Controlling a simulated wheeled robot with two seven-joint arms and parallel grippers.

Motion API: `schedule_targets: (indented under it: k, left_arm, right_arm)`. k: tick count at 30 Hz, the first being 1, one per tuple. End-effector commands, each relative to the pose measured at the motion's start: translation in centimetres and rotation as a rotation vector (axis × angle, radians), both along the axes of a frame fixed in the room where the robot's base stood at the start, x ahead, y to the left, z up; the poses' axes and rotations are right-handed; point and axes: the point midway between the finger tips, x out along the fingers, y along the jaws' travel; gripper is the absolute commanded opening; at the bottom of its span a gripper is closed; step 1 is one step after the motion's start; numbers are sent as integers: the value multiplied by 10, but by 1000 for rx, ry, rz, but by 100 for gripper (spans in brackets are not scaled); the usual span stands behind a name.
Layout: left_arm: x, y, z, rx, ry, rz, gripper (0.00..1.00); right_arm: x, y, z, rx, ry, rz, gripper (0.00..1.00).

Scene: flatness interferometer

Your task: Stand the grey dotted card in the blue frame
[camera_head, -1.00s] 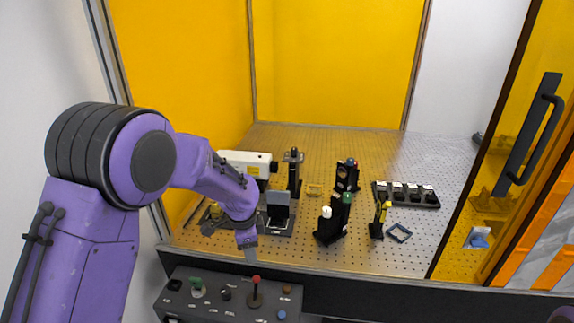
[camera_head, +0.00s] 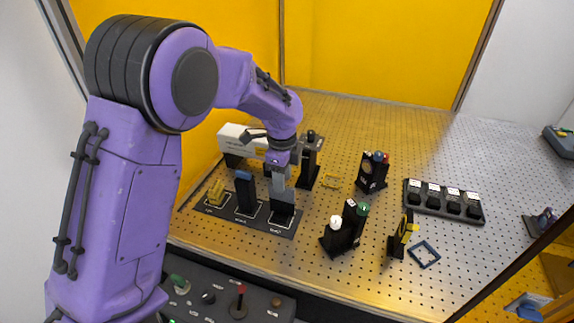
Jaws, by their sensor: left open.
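A dark blue square frame (camera_head: 424,254) lies flat on the perforated table at the front right, with nothing standing in it. My left gripper (camera_head: 280,183) is open and points down right at the top of this card. It covers part of the card's upper end, and I cannot tell whether it touches. My right gripper is not in view.
The rack also holds a blue-topped piece (camera_head: 245,190) and a yellow piece (camera_head: 216,191). A black post with white and green knobs (camera_head: 343,229) and a yellow-and-black stand (camera_head: 403,236) are between rack and frame. A black block row (camera_head: 443,199) lies behind the frame.

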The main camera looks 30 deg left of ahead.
Motion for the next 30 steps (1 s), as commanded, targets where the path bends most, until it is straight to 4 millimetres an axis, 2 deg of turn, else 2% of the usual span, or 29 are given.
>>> schedule_targets:
  k: [6,12,22,23,24,26,30]
  left_arm:
    - [-1,1,-46,2,5,1,42]
    - [0,0,-75,1,1,0,42]
    - [0,-1,-83,1,-1,-1,42]
    - [0,-1,-83,0,-1,-1,35]
    - [0,-1,-83,0,-1,-1,22]
    - [0,-1,-83,0,-1,-1,2]
    - [0,-1,-83,0,-1,-1,0]
  right_arm:
    - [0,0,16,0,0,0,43]
    - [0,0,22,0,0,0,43]
    - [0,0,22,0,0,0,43]
    - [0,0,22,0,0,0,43]
    - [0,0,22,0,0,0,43]
    - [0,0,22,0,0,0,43]
    - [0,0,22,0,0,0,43]
